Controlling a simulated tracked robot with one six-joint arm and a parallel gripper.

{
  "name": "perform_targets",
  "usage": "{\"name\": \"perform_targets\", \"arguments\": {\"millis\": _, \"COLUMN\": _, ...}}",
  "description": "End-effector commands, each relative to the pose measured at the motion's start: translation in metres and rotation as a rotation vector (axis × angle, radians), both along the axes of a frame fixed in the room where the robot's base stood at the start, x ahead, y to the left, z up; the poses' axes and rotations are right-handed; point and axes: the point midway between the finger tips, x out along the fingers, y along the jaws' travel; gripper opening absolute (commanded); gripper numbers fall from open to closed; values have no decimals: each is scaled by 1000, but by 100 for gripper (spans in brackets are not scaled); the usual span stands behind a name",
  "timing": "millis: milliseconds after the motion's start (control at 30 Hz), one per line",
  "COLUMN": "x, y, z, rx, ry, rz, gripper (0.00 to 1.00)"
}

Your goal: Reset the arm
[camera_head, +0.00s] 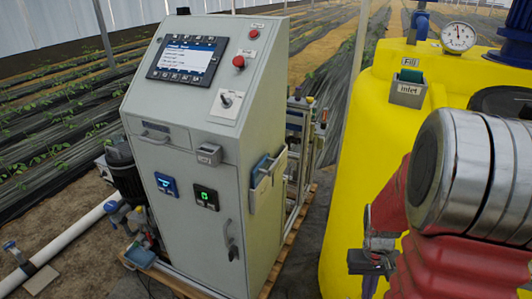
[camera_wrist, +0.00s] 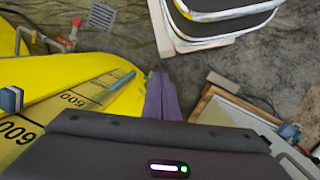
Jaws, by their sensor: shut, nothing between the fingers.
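My arm, red with silver joints, is folded at the right of the head view, in front of the yellow tank (camera_head: 352,190). My gripper (camera_head: 371,284) hangs low beside the arm, in front of the tank. In the wrist view the two fingers of my gripper (camera_wrist: 160,80) lie together, shut and empty. The yellow tank with its volume marks also shows in the wrist view (camera_wrist: 85,92), left of the fingers. Part of the gripper is hidden or dark in the head view.
A grey control cabinet (camera_head: 190,140) with a screen (camera_head: 187,58) and red buttons stands left of the tank on a wooden pallet (camera_head: 278,262). A white pipe (camera_head: 60,243) runs along the ground at left.

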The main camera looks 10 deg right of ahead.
Motion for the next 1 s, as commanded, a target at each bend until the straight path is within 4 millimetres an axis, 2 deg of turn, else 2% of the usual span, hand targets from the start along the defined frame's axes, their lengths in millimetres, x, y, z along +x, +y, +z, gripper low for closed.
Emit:
{"name": "perform_targets", "arguments": {"millis": 100, "x": 4, "y": 17, "z": 25, "rx": -10, "ry": -27, "rz": 0, "gripper": 0}}
{"name": "perform_targets", "arguments": {"millis": 400, "x": 9, "y": 59, "z": 77, "rx": -22, "ry": -102, "rz": 14, "gripper": 0}}
{"name": "perform_targets", "arguments": {"millis": 1000, "x": 6, "y": 141, "z": 166, "rx": -33, "ry": -326, "rz": 141, "gripper": 0}}
